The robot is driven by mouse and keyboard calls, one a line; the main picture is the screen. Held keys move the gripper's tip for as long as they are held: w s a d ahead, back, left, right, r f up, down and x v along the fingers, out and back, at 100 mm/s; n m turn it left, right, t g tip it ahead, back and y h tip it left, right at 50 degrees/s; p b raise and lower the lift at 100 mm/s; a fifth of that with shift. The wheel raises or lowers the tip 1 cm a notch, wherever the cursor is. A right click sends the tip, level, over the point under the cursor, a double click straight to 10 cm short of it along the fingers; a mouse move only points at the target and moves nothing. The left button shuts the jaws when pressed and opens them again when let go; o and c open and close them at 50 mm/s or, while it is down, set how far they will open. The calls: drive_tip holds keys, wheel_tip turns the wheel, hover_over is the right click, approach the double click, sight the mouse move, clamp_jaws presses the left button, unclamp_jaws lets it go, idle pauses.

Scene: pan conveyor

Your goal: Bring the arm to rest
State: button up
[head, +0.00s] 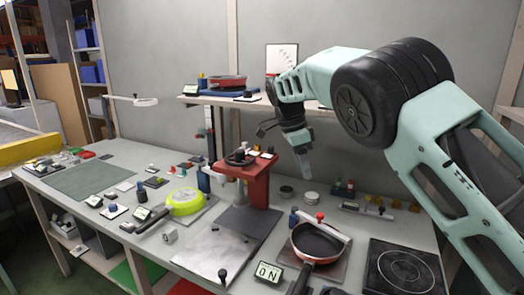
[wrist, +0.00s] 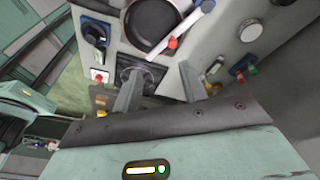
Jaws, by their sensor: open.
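My gripper (head: 297,138) hangs from my arm over the right half of the workbench, in front of the back wall. Its jaws are open with nothing between them. In the wrist view the two grey fingers of my gripper (wrist: 160,88) stand apart. A dark pan (head: 318,241) with a reddish rim sits on a plate at the front of the bench, below and apart from my gripper. The pan also shows at the top of the wrist view (wrist: 155,22), beyond the fingers. A white bar with a red knob (wrist: 172,43) lies across its edge.
A red press-like stand (head: 257,185) rises from the bench, left of my gripper. A shelf (head: 222,99) behind carries another red pan (head: 228,81). A black hob plate (head: 400,267) is at the front right. A lime-green round thing (head: 184,201) lies left. An "ON" sign (head: 268,272) stands in front.

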drive_tip(key=s+a+n+y, duration=0.25)
drive_tip(key=s+n, duration=0.45)
drive_tip(key=s, duration=0.4)
drive_tip(key=s+a+n+y, duration=0.1)
drive_tip(key=s+a+n, duration=0.2)
drive_tip(key=s+n, duration=0.6)
drive_tip(key=s+d+f+n, duration=0.1)
drive_tip(key=s+n, duration=0.2)
drive_tip(key=s, duration=0.4)
drive_tip(key=s+d+f+n, duration=0.1)
drive_tip(key=s+f+n, duration=0.1)
drive_tip(key=s, duration=0.5)
drive_tip(key=s+d+f+n+t, duration=0.1)
drive_tip(key=s+n, duration=0.3)
drive_tip(key=s, duration=0.3)
drive_tip(key=shift+s+d+f, duration=0.25)
drive_tip(key=shift+s+d, duration=0.05)
drive_tip(key=shift+d, duration=0.05)
